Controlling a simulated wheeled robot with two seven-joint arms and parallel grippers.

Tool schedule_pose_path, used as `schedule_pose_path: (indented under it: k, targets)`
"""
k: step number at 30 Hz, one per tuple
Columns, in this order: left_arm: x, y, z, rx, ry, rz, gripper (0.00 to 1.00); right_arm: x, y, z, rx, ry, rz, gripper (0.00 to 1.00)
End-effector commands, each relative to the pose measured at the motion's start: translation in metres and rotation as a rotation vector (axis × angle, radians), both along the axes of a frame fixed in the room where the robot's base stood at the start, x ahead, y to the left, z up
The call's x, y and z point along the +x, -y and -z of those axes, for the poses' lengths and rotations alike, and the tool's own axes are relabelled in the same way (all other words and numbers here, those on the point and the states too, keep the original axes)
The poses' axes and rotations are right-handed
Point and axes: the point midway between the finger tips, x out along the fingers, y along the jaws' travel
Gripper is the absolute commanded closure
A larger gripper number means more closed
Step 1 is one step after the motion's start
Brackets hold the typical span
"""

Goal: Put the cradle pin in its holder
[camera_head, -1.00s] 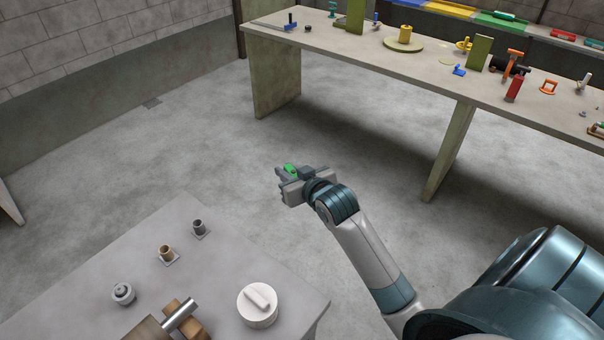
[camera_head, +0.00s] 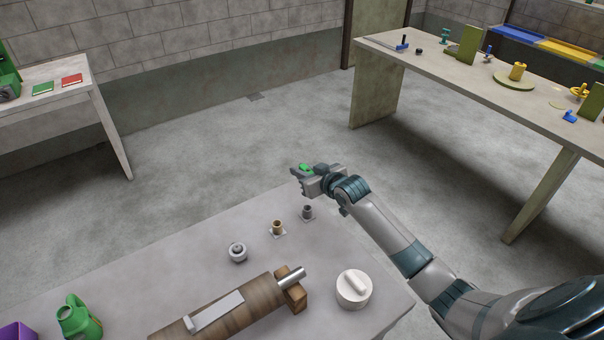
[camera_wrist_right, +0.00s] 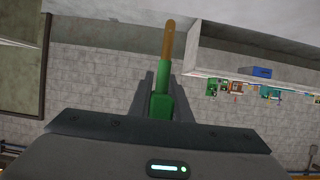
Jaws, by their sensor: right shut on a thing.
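My right gripper (camera_head: 301,177) is shut on a green piece (camera_head: 305,167), which I take for the cradle pin. In the right wrist view it has a green block (camera_wrist_right: 161,106) between the fingers and a brown rod (camera_wrist_right: 168,40) sticking out ahead. My left gripper is not in view.
The near table (camera_head: 190,262) also holds a round grey knob piece (camera_head: 237,252), a brown roller with a metal end (camera_head: 235,312), a white round lidded thing (camera_head: 354,289) and a green jug (camera_head: 78,320). A long workbench (camera_head: 470,88) stands at right. Open floor lies between.

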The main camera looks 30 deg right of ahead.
Motion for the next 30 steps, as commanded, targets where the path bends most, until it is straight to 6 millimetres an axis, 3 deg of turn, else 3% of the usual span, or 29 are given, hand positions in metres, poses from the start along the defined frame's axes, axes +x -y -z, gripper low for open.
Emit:
schedule_pose_path:
  k: [19,30]
  targets:
    - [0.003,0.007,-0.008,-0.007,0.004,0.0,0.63,0.002,0.002,-0.002,-0.001,0.0,-0.001,1.0]
    - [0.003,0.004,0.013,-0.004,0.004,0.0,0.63,0.002,0.001,0.03,-0.001,0.0,-0.001,1.0]
